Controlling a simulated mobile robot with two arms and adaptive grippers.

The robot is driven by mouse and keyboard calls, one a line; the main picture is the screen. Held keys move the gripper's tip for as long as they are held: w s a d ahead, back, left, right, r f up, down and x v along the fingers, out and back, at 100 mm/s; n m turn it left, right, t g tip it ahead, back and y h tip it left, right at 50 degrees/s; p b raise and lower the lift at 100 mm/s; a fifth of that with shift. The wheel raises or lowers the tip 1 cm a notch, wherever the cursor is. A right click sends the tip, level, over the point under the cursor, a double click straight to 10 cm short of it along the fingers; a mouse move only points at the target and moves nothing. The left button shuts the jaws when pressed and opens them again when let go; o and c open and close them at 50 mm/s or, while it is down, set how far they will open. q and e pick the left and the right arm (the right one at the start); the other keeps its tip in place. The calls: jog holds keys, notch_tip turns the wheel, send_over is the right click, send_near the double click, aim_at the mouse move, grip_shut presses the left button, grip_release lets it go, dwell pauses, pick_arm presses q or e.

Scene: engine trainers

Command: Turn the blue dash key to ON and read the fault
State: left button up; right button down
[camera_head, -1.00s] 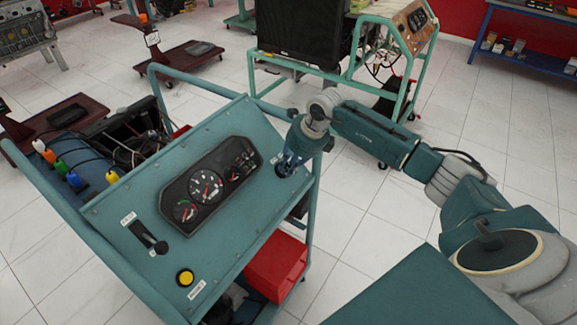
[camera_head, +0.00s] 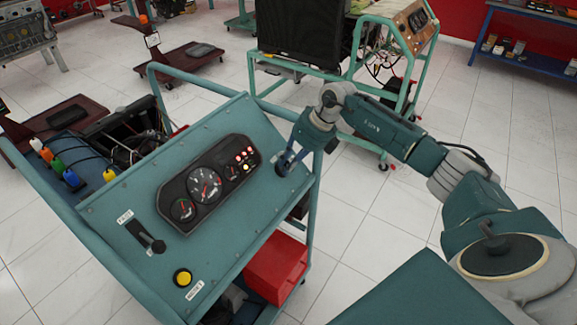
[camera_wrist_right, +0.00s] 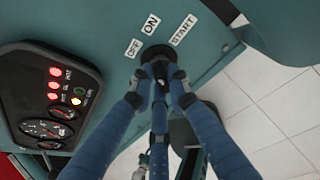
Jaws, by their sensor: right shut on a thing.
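My right gripper (camera_head: 285,165) is at the right end of the sloped teal dash panel (camera_head: 150,190). In the wrist view its blue fingers (camera_wrist_right: 161,76) are shut at the black round key switch (camera_wrist_right: 157,53), in front of the OFF, ON and START labels. The key itself is mostly hidden by the fingers, so its exact angle is hard to tell. The gauge cluster (camera_head: 209,184) has red warning lamps lit, seen closer in the wrist view (camera_wrist_right: 54,85), with a yellow and a green lamp beside them. My left gripper is out of view.
The panel also carries a black lever (camera_head: 146,237) and a yellow button (camera_head: 183,277). Coloured connectors (camera_head: 55,165) stand at its left. A red box (camera_head: 276,266) sits below. A teal engine frame (camera_head: 345,75) stands behind; the tiled floor at right is clear.

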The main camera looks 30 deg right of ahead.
jog(key=shift+s+f+m+y, duration=0.15)
jog(key=shift+m+y, duration=0.35)
jog(key=shift+m, duration=0.9)
jog(key=c, duration=1.7)
grip_release()
jog(key=shift+o, duration=0.2)
jog(key=shift+d, duration=0.1)
jog(key=shift+d+r, duration=0.1)
jog(key=shift+r, duration=0.3)
jog(key=v, duration=1.1)
jog(key=shift+s, duration=0.15)
